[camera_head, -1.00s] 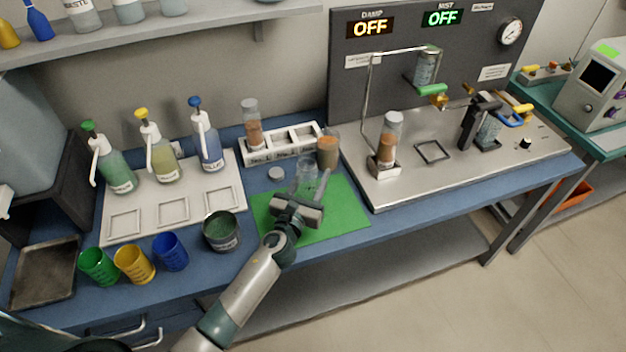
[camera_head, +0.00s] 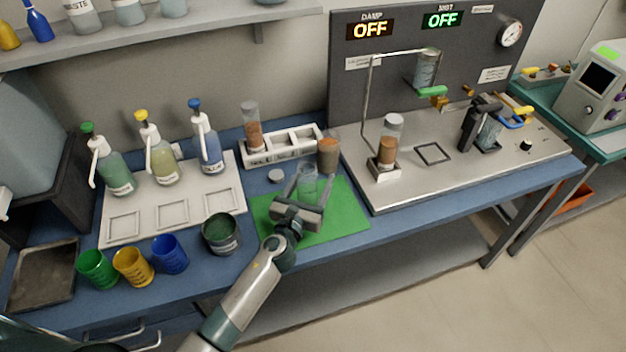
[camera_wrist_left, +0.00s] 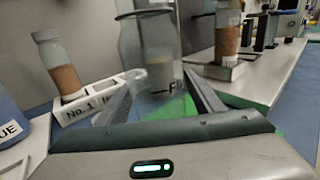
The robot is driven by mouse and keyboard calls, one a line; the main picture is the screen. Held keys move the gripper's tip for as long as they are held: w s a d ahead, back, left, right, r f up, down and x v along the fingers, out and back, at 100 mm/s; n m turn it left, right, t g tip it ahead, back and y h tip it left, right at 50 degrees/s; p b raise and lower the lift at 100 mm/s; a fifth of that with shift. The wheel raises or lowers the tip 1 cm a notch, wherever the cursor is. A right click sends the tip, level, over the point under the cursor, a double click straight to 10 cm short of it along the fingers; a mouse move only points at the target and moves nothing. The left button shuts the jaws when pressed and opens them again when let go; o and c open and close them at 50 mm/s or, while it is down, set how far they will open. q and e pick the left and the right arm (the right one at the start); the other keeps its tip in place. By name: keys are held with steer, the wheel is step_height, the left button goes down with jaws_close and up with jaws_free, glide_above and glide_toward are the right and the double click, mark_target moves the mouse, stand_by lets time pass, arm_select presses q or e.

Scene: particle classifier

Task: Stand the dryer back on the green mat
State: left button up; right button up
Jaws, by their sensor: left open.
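The dryer looks like the clear glass vessel (camera_head: 308,182), upright over the far part of the green mat (camera_head: 345,222). Whether its base fully rests on the mat is hidden by my gripper. My left gripper (camera_head: 306,188) is open, with one finger on either side of the vessel. In the left wrist view the clear vessel (camera_wrist_left: 150,45) with a dark rim and a label stands between the spread fingers (camera_wrist_left: 160,95). I cannot tell whether a finger touches it. My right gripper is not in view.
A jar of brown grains (camera_head: 328,155) stands just behind the mat, and a small cap (camera_head: 276,176) lies left of it. The white rack (camera_head: 285,152) is behind. A dark-filled tin (camera_head: 221,234) is left of the mat; the steel rig plate (camera_head: 445,182) is right. The mat's right part is clear.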

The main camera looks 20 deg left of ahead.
mark_target(303, 199)
arm_select(q)
steer(key=shift+s, duration=0.55)
steer(key=s, duration=0.3)
steer(key=s+b, duration=0.1)
steer(key=s, duration=0.3)
steer(key=s+a, duration=0.1)
steer(key=s, duration=0.2)
steer(key=shift+s+b, duration=0.3)
steer(key=shift+s, duration=0.05)
steer(key=shift+s+r, duration=0.1)
